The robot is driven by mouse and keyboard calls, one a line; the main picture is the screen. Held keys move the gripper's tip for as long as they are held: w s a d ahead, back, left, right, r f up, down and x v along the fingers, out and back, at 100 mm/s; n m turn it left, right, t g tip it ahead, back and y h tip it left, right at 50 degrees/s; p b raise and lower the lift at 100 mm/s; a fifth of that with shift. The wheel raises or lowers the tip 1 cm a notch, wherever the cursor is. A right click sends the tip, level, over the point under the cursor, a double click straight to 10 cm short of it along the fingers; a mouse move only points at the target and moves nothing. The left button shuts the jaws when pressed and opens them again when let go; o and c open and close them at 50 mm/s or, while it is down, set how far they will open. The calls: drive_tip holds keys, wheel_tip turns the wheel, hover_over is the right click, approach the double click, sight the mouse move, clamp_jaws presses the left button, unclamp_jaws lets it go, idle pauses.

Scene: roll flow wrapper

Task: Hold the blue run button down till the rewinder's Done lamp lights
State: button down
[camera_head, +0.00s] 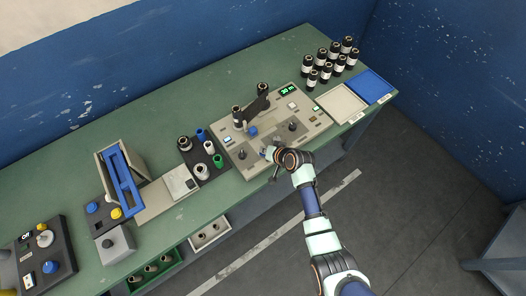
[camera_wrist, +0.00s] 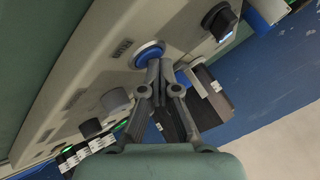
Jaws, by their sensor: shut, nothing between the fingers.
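The rewinder (camera_head: 317,120) is a beige console on the green bench, with a lit green display (camera_head: 288,91) on it. In the wrist view the round blue button (camera_wrist: 147,53) sits in a pale ring on the beige panel. My gripper (camera_wrist: 159,66) is shut and empty, its fingertips overlapping the button's lower right edge in the picture. I cannot tell whether they touch or press it. In the head view my gripper (camera_head: 266,153) is over the console's front edge, and the button under it is not clear. I cannot pick out the Done lamp.
Dark posts with a black arm (camera_head: 257,106) stand on the console. A dark tray (camera_head: 215,172) with spools is to its left. A white tray (camera_head: 341,104), a blue tray (camera_head: 371,87) and several black rolls (camera_head: 330,62) are to its right. A dark knob (camera_wrist: 221,22) is near the button.

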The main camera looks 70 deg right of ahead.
drive_tip(key=shift+r+p, duration=0.85)
drive_tip(key=shift+p, duration=0.05)
wheel_tip(320, 180, up, 5)
drive_tip(key=p, duration=0.5)
drive_tip(key=shift+r, duration=0.1)
